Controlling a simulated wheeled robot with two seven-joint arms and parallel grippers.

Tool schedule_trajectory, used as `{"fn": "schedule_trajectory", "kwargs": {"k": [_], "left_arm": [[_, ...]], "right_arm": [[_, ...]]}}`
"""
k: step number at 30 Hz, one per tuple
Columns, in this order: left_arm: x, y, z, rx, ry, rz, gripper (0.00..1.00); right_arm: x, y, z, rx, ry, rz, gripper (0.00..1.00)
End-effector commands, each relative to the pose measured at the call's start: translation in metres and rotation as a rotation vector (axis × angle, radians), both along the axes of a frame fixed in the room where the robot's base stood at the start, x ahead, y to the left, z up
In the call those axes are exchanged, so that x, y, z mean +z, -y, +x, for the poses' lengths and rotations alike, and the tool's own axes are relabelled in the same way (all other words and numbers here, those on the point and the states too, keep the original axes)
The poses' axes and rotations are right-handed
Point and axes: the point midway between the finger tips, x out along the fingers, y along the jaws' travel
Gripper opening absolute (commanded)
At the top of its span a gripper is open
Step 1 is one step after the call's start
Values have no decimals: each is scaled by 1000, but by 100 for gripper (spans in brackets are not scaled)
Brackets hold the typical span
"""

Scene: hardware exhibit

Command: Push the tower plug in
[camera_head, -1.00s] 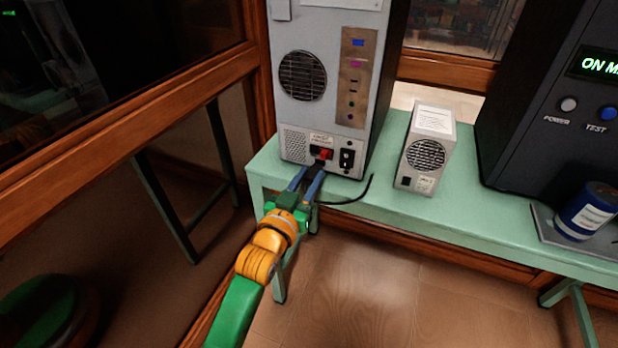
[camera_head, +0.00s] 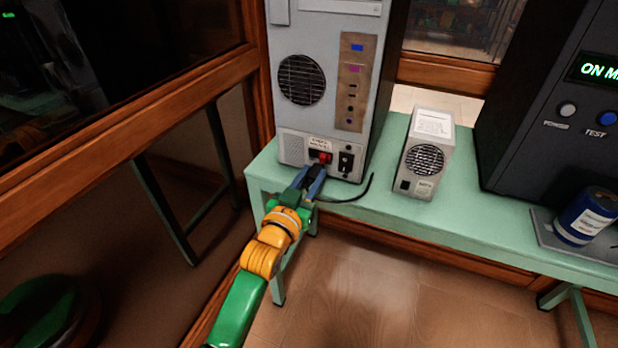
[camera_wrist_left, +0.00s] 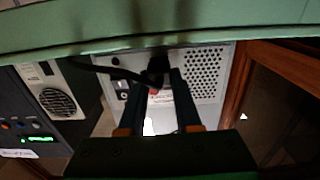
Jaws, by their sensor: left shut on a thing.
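The grey computer tower (camera_head: 303,125) stands upright on the green bench with its back panel facing me. Low on that panel are a red switch (camera_head: 321,157) and a black inlet or switch (camera_head: 345,161). My left gripper (camera_head: 313,174) is at the bottom of this panel, shut on the black plug. In the left wrist view, upside down, the plug (camera_wrist_left: 158,66) sits between the blue fingertips, close against the tower back (camera_wrist_left: 205,72). I cannot tell how deep it sits in its socket. My right gripper is not in view.
A black cable (camera_head: 350,197) curves right from the plug over the bench (camera_head: 390,212). A small grey power supply unit (camera_head: 424,165) stands to the right. Further right are a large black machine (camera_head: 530,130) and a blue can (camera_head: 586,215). A wooden-framed partition (camera_head: 140,125) borders the left.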

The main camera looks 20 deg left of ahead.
Motion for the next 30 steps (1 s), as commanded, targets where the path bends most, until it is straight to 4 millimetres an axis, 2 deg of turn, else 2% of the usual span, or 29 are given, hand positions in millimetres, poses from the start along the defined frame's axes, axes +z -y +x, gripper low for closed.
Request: {"fn": "schedule_trajectory", "kwargs": {"k": [10,11,12,14,23,26,30], "left_arm": [[3,0,4,1,8,0,0],[3,0,4,1,8,0,38],[3,0,4,1,8,0,49],[3,0,4,1,8,0,62],[2,0,3,0,5,0,62],[2,0,-9,0,4,0,62],[1,-1,-37,0,3,0,62]], "right_arm": [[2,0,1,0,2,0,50],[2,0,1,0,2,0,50],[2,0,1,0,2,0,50],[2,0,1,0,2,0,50],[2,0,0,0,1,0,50],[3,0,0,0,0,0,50],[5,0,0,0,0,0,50]]}}
